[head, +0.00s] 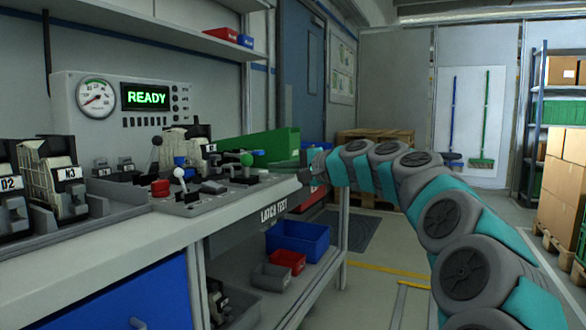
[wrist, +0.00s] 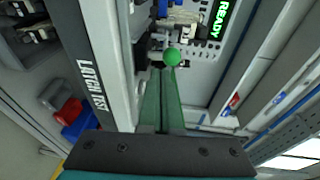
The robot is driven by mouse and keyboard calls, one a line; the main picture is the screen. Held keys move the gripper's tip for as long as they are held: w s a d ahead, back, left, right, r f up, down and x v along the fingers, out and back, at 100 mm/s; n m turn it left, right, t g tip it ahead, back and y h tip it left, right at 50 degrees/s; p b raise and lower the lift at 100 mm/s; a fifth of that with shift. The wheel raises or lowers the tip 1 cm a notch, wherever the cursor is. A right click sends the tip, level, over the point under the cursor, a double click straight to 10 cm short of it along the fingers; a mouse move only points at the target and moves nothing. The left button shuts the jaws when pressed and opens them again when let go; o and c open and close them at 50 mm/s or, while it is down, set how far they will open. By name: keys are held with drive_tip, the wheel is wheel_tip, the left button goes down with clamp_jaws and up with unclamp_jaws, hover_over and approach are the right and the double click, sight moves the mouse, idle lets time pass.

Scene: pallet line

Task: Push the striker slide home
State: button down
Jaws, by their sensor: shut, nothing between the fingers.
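In the head view my gripper (head: 284,166) reaches in from the right over the bench's end, and the fingers are hard to make out.
A panel (head: 145,97) reads READY. A green bin (head: 255,146) stands behind. Blue and red bins sit below.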

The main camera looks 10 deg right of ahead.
sight(246, 162)
drive_tip(key=shift+r+x, duration=0.2)
drive_tip(key=shift+x, duration=0.75)
drive_tip(key=shift+r+x, duration=0.25)
drive_tip(key=shift+x, duration=0.75)
drive_tip(key=shift+r+x, duration=0.2)
drive_tip(key=shift+x, duration=0.75)
drive_tip(key=shift+a, duration=0.1)
drive_tip(key=p+x, duration=0.2)
drive_tip(key=x, duration=0.1)
drive_tip(key=p+x, duration=0.1)
drive_tip(key=x, duration=0.1)
drive_tip(key=shift+s+a+r, duration=0.1)
drive_tip(key=shift+a+r, duration=0.25)
drive_tip(key=shift+a, duration=0.2)
drive_tip(key=shift+s+d+f+b, duration=0.15)
drive_tip(key=shift+s+d+b, duration=0.1)
drive_tip(key=shift+s+b, duration=0.1)
drive_tip(key=f+v, duration=0.1)
drive_tip(key=v, duration=1.2)
drive_tip(key=shift+d+b, duration=0.2)
drive_tip(key=shift+b, duration=0.15)
